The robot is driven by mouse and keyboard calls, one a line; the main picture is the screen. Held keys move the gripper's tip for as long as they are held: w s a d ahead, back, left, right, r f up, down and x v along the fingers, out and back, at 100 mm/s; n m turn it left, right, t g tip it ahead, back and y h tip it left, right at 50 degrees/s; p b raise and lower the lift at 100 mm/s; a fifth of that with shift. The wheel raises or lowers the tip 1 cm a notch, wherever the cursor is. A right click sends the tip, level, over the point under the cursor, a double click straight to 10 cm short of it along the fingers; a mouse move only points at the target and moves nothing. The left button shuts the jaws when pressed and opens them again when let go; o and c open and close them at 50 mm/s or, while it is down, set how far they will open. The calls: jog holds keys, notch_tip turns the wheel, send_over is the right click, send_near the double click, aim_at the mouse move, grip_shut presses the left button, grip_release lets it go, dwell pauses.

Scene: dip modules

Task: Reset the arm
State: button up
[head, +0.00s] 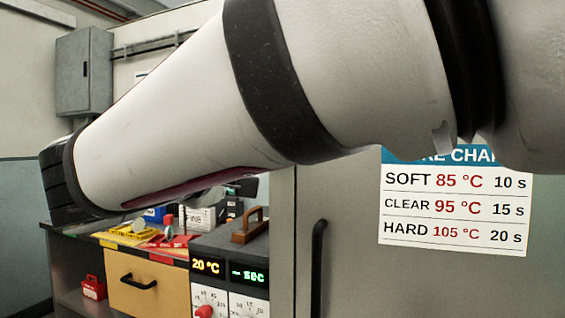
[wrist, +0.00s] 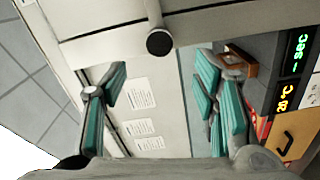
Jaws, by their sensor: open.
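My gripper (wrist: 165,108) shows in the wrist view with its teal-padded fingers spread wide apart and nothing between them.
A heater unit (head: 228,270) reads 20 °C and "– SEC", with a brown handle (head: 250,226) on top. A counter left of it holds yellow and red trays and small items above a wooden drawer (head: 147,284). A chart (head: 456,205) hangs on a grey door (head: 345,260).

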jog(key=s+d+f+m+g+h, duration=0.15)
jog(key=d+f+g, duration=0.3)
jog(key=d, duration=0.85)
jog(key=s+d+f+m+g, duration=0.2)
jog(key=s+d+f+g, duration=0.2)
jog(key=s+d+f, duration=0.3)
jog(key=s+d+f+m+g, duration=0.3)
jog(key=s+d+f, duration=0.1)
jog(key=d, duration=0.5)
jog(key=s+a+f+m+g+y, duration=0.1)
jog(key=s+f+m+g+y, duration=0.2)
jog(key=s+f, duration=0.55)
jog(key=s+a+f+m+g+y, duration=0.15)
jog(key=s+f+y, duration=0.3)
jog(key=s, duration=0.65)
notch_tip(320, 180, up, 20)
jog(key=t+p, duration=0.3)
jog(key=p, duration=1.6)
jog(key=shift+m, duration=0.3)
jog(key=shift+w+f, duration=0.1)
